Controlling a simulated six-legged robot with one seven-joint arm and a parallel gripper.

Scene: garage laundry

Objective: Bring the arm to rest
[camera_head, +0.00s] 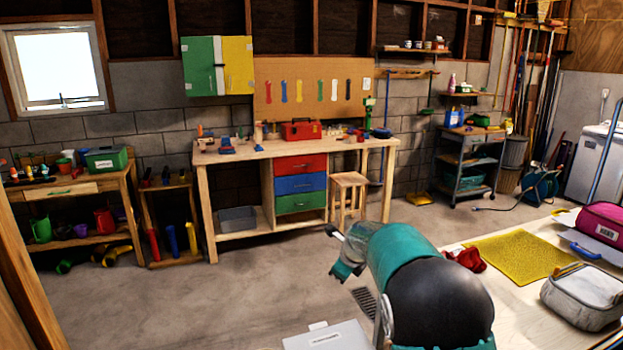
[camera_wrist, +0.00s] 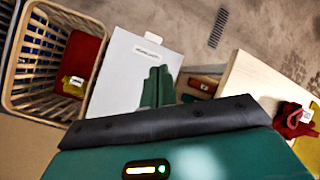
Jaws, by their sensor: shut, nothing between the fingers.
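My gripper (camera_wrist: 158,88) shows in the wrist view as two green fingers side by side, shut and empty. It hangs over a white labelled panel (camera_wrist: 125,75) and touches nothing that I can make out. In the head view my teal and black arm is bent in front of me, between the floor and the table on the right. I cannot make out the fingertips clearly in that view.
A pale table (camera_head: 520,300) on the right holds a red cloth (camera_head: 467,259), yellow mat (camera_head: 520,255), grey bag (camera_head: 583,296) and pink case (camera_head: 602,222). The white panel (camera_head: 327,338) is low in front. A slatted basket (camera_wrist: 35,70) stands left. The floor toward the workbench (camera_head: 265,152) is clear.

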